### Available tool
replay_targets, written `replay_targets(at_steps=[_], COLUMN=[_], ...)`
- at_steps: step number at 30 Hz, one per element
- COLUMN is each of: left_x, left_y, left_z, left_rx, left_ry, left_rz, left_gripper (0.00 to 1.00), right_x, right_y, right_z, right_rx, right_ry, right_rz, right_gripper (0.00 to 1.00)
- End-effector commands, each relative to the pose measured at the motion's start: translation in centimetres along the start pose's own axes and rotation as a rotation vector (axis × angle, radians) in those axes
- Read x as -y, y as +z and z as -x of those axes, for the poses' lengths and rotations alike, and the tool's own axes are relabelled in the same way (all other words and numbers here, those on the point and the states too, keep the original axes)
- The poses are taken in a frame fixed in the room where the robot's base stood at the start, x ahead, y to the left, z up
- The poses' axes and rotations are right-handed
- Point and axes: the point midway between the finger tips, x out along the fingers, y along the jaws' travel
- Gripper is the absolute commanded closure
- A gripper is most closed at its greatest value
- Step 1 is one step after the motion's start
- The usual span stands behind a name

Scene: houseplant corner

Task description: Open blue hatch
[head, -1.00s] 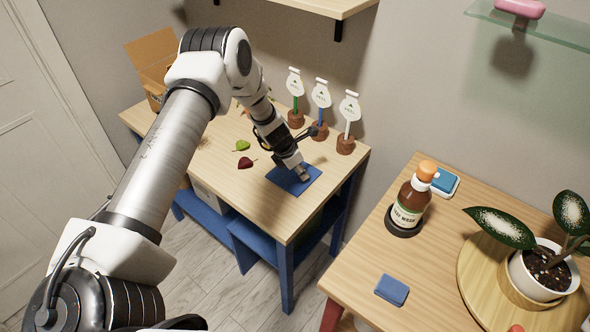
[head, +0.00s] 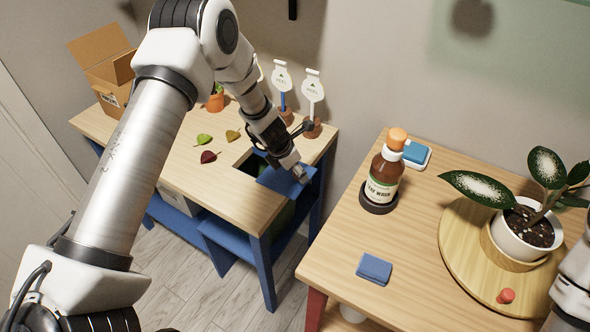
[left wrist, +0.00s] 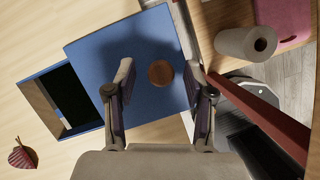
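The blue hatch (head: 275,180) is a flat square panel at the right end of the plant table. It is shifted towards the table's right edge, and a dark opening (head: 251,162) shows beside it. In the left wrist view the hatch (left wrist: 90,55) has a round wooden knob (left wrist: 160,73), and the dark opening (left wrist: 70,98) with its blue rim lies to its left. My left gripper (head: 303,176) is over the hatch. In the left wrist view its fingers (left wrist: 160,78) are apart, one on each side of the knob, with gaps showing. My right gripper is out of view.
Plant label stakes (head: 312,90) stand behind the hatch. Loose leaves (head: 208,157) lie to its left, near a cardboard box (head: 102,75). The right table holds a brown bottle (head: 384,178), a blue cloth (head: 374,268) and a potted plant (head: 525,228). A floor gap separates the tables.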

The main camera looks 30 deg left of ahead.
Motion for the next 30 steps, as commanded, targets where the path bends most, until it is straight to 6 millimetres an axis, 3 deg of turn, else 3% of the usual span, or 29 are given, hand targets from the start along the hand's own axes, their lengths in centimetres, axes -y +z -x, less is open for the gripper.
replay_targets(at_steps=[5,8,21,30], left_x=[0.0,-0.1,-0.1,0.0], left_y=[0.0,0.1,0.3,0.2], left_z=[0.4,1.7,10.3,11.8], left_rx=[0.000,0.002,0.002,-0.002], left_ry=[-0.001,-0.001,-0.001,-0.001], left_rz=[0.001,0.000,0.000,0.000], left_gripper=[0.47,0.47,0.47,0.47], right_x=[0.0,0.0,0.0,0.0], right_y=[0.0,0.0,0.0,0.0], right_z=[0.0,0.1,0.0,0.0], right_rx=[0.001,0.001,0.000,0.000], right_ry=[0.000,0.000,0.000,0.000], right_rz=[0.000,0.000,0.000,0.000], right_gripper=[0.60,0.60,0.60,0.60])
